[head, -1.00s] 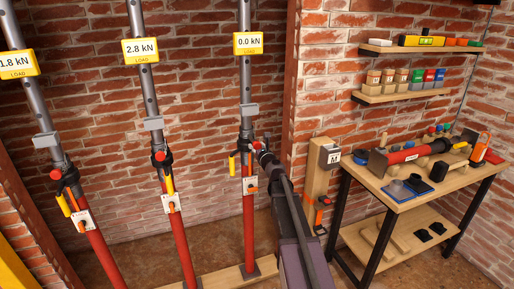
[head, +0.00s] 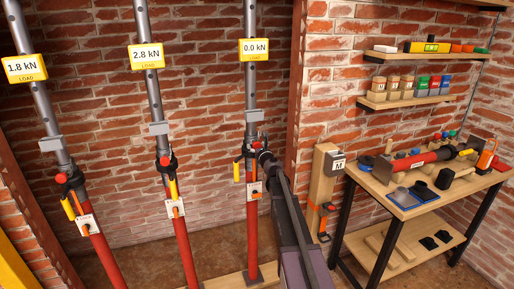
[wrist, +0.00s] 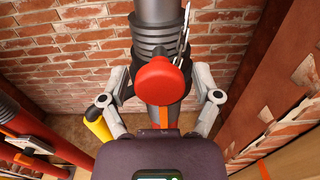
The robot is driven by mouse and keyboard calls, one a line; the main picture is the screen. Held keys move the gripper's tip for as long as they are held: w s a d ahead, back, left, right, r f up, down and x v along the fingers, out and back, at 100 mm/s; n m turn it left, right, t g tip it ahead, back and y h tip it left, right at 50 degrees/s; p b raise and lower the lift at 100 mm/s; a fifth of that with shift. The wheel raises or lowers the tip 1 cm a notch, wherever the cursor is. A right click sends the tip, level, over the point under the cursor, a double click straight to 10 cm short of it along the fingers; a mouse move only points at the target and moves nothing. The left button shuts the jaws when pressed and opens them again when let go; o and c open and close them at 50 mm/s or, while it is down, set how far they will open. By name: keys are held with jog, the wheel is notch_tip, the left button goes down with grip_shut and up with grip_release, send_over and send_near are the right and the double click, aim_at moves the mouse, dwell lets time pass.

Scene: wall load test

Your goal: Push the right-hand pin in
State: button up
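The right-hand prop (head: 253,215) has a red lower tube, a grey upper tube and a load sign (head: 254,46) reading 0.0 kN. Its pin's round red head (wrist: 162,78) faces the wrist camera, in front of the dark collar. My gripper (wrist: 162,88) is open, with one finger on each side of the red head. I cannot tell whether the fingers touch the collar. In the head view my gripper (head: 260,152) is at the collar and mostly hides the pin. How deep the pin sits is hidden. A yellow handle (wrist: 98,124) hangs left of my gripper.
The middle prop (head: 182,245) reads 2.8 kN and the left prop (head: 103,255) reads 1.8 kN, both left of my arm. A wooden post (head: 322,190) and a workbench (head: 400,200) with tools stand at right. A brick wall is behind.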

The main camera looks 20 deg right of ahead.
jog(key=shift+s, duration=0.15)
jog(key=s, duration=1.2)
dwell(0.3)
dwell(0.4)
jog(key=s+a+f+n+g+y+p, duration=0.1)
jog(key=s+a+f+n+g+y, duration=0.3)
jog(key=a+n, duration=0.6)
jog(key=s+a+f+n+g+y+p, duration=0.15)
jog(key=s+a+f+n+g, duration=0.35)
jog(key=a+n, duration=0.5)
jog(key=s+d+f+n+g+h, duration=0.1)
jog(key=s+n+g, duration=0.3)
jog(key=s+n, duration=0.4)
jog(key=s+d+f+n+g+h+p, duration=0.1)
jog(key=s+f+n+g+h, duration=0.3)
jog(key=s+n, duration=0.4)
jog(key=s+g, duration=0.1)
jog(key=s, duration=0.3)
jog(key=shift+f, duration=0.25)
